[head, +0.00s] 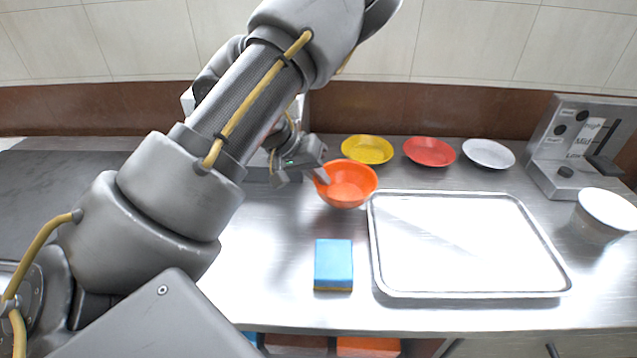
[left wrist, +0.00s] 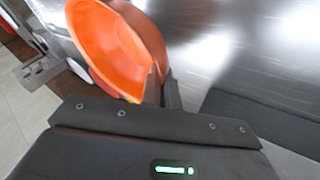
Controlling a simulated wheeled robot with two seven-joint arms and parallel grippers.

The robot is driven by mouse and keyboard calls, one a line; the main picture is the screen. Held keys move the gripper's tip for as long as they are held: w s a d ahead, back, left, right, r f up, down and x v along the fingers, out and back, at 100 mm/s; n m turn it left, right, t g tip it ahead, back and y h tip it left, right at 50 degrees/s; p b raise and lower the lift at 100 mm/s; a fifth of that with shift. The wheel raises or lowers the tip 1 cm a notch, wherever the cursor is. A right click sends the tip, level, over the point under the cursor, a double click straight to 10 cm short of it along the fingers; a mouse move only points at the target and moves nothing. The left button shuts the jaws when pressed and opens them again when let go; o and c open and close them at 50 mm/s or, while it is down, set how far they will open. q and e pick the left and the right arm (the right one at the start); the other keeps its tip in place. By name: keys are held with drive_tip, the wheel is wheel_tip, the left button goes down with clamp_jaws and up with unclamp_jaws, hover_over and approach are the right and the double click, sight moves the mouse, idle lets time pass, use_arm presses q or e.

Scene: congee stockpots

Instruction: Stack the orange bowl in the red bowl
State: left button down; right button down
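The orange bowl (head: 349,190) is near the middle of the counter, left of the tray's far corner. My left gripper (head: 321,175) is at its left rim, with a grey finger over the inside edge. In the left wrist view the orange bowl (left wrist: 112,48) fills the upper left, and a dark finger (left wrist: 172,92) lies against its outer wall. The gripper appears shut on the rim; the other finger is mostly hidden. I cannot tell whether the bowl is lifted. The red bowl (head: 430,152) stands empty at the back, between the yellow and white bowls. My right gripper is not in view.
A yellow bowl (head: 367,149) and a white bowl (head: 488,154) flank the red bowl. A metal tray (head: 470,294) covers the right front. A blue sponge (head: 333,263) lies left of it.

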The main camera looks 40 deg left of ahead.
use_arm(q)
drive_tip(key=shift+a+f, duration=0.1)
drive_tip(key=shift+f, duration=0.85)
drive_tip(key=shift+f, duration=0.15)
drive_tip(key=c, duration=1.7)
unclamp_jaws()
drive_tip(key=shift+c, duration=0.2)
drive_tip(key=shift+o, duration=0.3)
